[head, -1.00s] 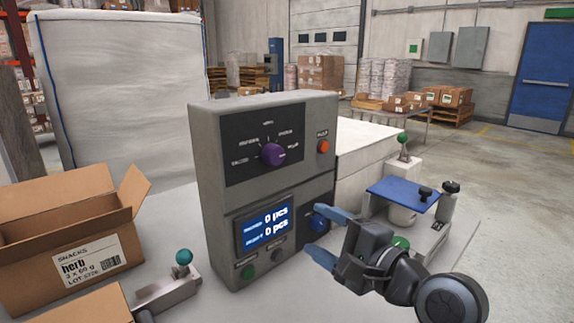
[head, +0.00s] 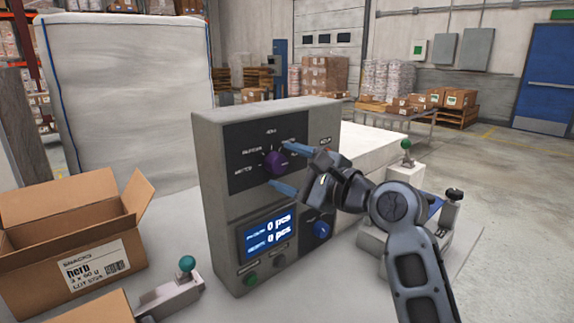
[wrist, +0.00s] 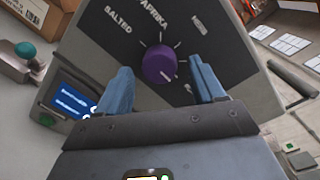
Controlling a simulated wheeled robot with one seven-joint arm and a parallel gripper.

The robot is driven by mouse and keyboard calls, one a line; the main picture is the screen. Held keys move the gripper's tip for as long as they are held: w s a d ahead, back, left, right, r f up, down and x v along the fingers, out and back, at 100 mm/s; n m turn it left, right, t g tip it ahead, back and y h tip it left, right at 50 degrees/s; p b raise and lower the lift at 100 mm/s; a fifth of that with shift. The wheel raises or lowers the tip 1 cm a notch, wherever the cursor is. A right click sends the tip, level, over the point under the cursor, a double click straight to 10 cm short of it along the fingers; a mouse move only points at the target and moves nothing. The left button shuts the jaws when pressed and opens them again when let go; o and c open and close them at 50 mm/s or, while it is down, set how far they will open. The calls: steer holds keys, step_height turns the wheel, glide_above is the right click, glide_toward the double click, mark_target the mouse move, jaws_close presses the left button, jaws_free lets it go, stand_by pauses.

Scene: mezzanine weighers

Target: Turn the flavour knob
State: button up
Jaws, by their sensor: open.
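The purple flavour knob (head: 275,162) sits on the dark upper panel of the grey control box (head: 212,150). Labels ring it; in the wrist view, "SALTED" and "PAPRIKA" read to its left and above. The knob (wrist: 159,64) shows there between my fingertips, with a pale mark at its lower right. My gripper (head: 284,167) is open, its blue fingers reaching toward the panel on either side of the knob. In the wrist view, my gripper (wrist: 160,82) shows a gap between each finger and the knob. I cannot tell how far the fingertips are from the panel.
Below are a lit screen (head: 267,233), a blue knob (head: 322,229) and a green button (head: 250,278). An open carton (head: 70,250) and a teal-topped lever (head: 186,265) stand to the left. A green-topped lever (head: 406,146) is to the right.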

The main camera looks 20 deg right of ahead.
steer(key=shift+w+a, duration=0.15)
steer(key=shift+w, duration=0.2)
steer(key=shift+c, duration=0.4)
steer(key=c, duration=1)
